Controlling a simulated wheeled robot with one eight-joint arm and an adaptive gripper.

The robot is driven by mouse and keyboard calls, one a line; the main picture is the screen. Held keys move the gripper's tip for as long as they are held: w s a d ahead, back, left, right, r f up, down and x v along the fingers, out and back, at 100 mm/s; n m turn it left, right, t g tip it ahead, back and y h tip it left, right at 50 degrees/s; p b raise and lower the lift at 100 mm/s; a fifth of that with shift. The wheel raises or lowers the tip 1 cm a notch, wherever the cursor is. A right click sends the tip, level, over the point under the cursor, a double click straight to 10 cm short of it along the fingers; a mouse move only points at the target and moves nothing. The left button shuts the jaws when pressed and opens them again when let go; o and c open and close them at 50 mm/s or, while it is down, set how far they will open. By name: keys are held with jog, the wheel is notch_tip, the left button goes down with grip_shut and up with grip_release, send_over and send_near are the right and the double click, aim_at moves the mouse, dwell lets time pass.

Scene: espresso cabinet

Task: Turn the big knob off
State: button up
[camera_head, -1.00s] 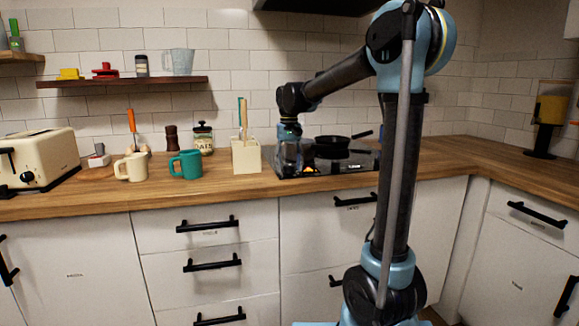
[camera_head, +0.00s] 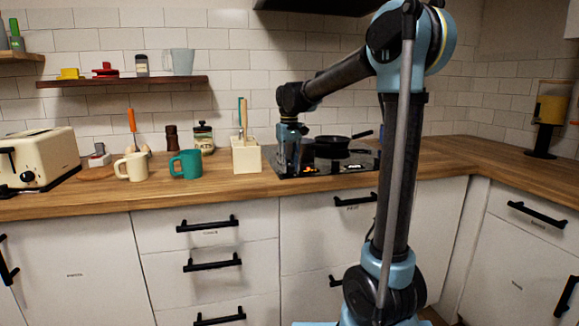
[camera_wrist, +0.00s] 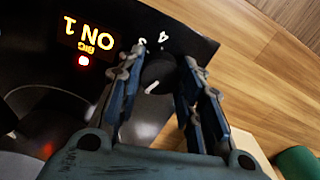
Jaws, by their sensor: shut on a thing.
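The big knob (camera_wrist: 158,72) is a dark round knob on the black cooktop (camera_wrist: 190,32), with a white pointer mark on it. White digits, one of them a 4, stand beside it. The lit display (camera_wrist: 88,38) reads "BIG" and "ON 1" in orange, with a red dot. My gripper (camera_wrist: 164,62) is shut on the big knob, one finger on each side. In the head view my gripper (camera_head: 291,168) points down at the cooktop's front left corner, and it hides the knob there.
A cream utensil holder (camera_head: 246,157) stands just left of my gripper. A black pan (camera_head: 333,146) sits on the cooktop behind and to the right. A teal mug (camera_head: 186,164) and a cream mug (camera_head: 132,167) stand farther left.

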aim_at(290, 165)
jog(key=shift+d+n, duration=0.1)
jog(key=shift+n, duration=2)
jog(key=o, duration=1.1)
jog(key=shift+c, duration=0.2)
jog(key=shift+r, duration=0.1)
notch_tip(290, 165, up, 12)
jog(key=shift+w, duration=0.15)
